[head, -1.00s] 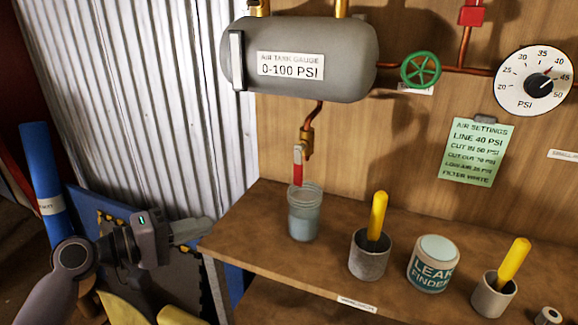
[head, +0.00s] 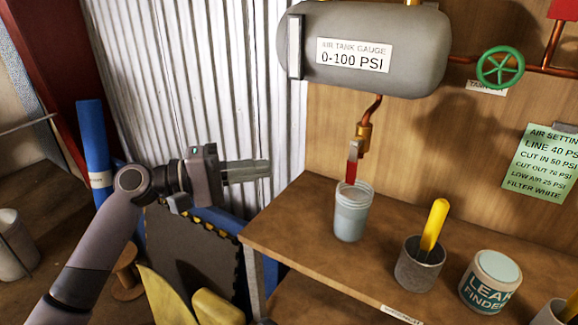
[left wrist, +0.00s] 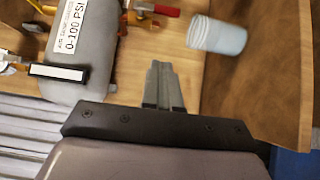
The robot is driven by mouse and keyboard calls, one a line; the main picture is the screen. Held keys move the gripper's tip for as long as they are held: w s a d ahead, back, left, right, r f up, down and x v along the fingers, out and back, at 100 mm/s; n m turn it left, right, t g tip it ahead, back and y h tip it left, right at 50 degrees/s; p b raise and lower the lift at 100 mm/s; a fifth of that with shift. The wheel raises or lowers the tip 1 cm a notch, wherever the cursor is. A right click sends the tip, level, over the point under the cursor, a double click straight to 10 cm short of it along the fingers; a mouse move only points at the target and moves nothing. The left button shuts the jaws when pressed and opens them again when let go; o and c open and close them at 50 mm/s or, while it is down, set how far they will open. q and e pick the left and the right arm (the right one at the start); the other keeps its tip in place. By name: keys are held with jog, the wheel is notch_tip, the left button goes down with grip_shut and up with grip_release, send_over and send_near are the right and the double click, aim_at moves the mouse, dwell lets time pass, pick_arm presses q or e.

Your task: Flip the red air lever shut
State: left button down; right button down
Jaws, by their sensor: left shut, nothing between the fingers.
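The red air lever (head: 351,169) hangs down from a brass valve (head: 363,137) under the grey air tank (head: 365,50). Its lower end is just above or at the mouth of a translucent jar (head: 352,212) on the wooden shelf. The lever also shows at the top of the left wrist view (left wrist: 158,9), near the jar (left wrist: 217,36). My left gripper (head: 268,170) is shut and empty, left of the lever and clearly apart from it, pointing right. Its closed fingers also show in the left wrist view (left wrist: 162,65). My right gripper is not in view.
A grey cup with a yellow handle (head: 433,225) and a leak finder tin (head: 490,281) stand right of the jar on the shelf (head: 300,225). A green valve wheel (head: 500,67) is on the copper pipe. Corrugated metal (head: 200,80) stands behind my left gripper.

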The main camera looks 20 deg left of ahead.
aim_at(354, 163)
pick_arm(q)
jog(key=s+d+p+x, duration=0.1)
jog(key=s+p+x, duration=0.1)
jog(key=x, duration=1)
jog(key=shift+s+d+p, duration=0.25)
jog(key=shift+p, duration=0.35)
jog(key=shift+d+f+n+b, duration=0.15)
jog(key=shift+n+b, duration=0.15)
jog(key=shift+b, duration=0.25)
